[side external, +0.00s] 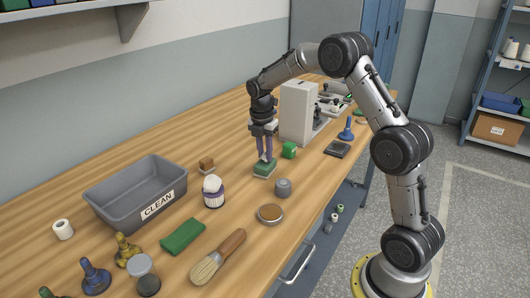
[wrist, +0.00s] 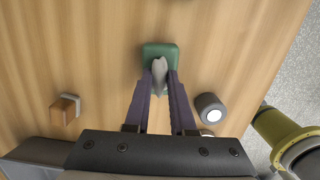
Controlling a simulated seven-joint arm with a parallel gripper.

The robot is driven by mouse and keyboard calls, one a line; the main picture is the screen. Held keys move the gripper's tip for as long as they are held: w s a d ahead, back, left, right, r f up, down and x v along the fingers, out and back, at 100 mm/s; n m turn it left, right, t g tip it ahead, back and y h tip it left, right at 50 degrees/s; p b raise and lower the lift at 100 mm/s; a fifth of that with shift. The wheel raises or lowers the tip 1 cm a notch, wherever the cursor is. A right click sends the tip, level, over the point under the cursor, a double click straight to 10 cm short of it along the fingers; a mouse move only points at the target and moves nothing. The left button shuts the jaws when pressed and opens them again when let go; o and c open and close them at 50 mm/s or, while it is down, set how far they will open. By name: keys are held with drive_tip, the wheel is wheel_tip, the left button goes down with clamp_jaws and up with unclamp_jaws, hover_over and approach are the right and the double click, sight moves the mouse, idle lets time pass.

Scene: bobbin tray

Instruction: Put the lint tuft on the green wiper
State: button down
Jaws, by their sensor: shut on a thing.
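My gripper (wrist: 160,75) is shut on the lint tuft (wrist: 160,72), a small pale grey clump between the purple fingertips. Below it lies a dark green block (wrist: 158,49), which also shows in the side view (side external: 264,171) directly under my gripper (side external: 265,160). The tuft overlaps the block's near part in the wrist view; I cannot tell whether it touches. A flat, bright green folded pad (side external: 183,236) lies apart, nearer the camera. I cannot tell for certain which green piece is the wiper.
A grey CLEAN bin (side external: 135,190) stands left. A brown block (side external: 207,163), a white-topped striped pot (side external: 213,192), a grey cylinder (side external: 283,187), a round tin (side external: 270,213) and a green cube (side external: 289,150) surround my gripper. A brush (side external: 218,258) lies in front.

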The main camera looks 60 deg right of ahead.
sight(262, 156)
drive_tip(key=shift+f, duration=0.15)
drive_tip(key=c, duration=0.8)
unclamp_jaws()
drive_tip(key=shift+o, duration=0.2)
wheel_tip(262, 156, up, 12)
drive_tip(key=a, duration=0.2)
drive_tip(key=s+a+r+m+t, duration=0.2)
drive_tip(key=s+a+r+m, duration=0.3)
drive_tip(key=s+a+r, duration=0.15)
drive_tip(key=s+a+f+m+t, duration=0.1)
drive_tip(key=s+a+m, duration=0.2)
drive_tip(key=s, duration=0.4)
drive_tip(key=s+a+f+m+t+y, duration=0.1)
drive_tip(key=s+a+f+m, duration=0.1)
drive_tip(key=s+a+m, duration=0.2)
drive_tip(key=s+a+f+m+t, duration=0.1)
drive_tip(key=s+a+f+m, duration=0.1)
drive_tip(key=s+m, duration=0.4)
drive_tip(key=s+a, duration=0.1)
drive_tip(key=s, duration=0.4)
drive_tip(key=shift+a+m+t, duration=0.15)
drive_tip(key=shift+m+t, duration=0.15)
